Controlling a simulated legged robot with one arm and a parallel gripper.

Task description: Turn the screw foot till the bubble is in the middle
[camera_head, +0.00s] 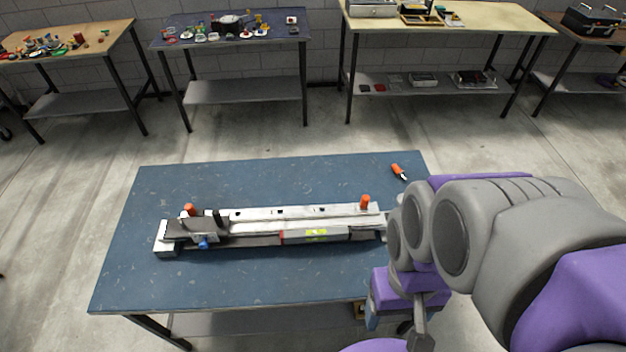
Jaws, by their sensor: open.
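A long metal rail assembly (250,214) lies across the blue table. A grey spirit level (292,237) with a red end sits along its front side, and its yellow-green vial (316,232) faces up. The bubble is too small to make out. Orange knobs stand at the left end (189,209) and right end (365,202). A blue knob (204,244) is at the front left. I cannot tell which part is the screw foot; my arm hides the assembly's right end. My gripper (398,322) is open near the table's front right edge, apart from the knobs in view.
An orange-handled tool (399,170) lies at the back right of the blue table (150,285). Free tabletop lies behind and in front of the assembly. Several benches with small items stand along the back wall, beyond open concrete floor (250,140).

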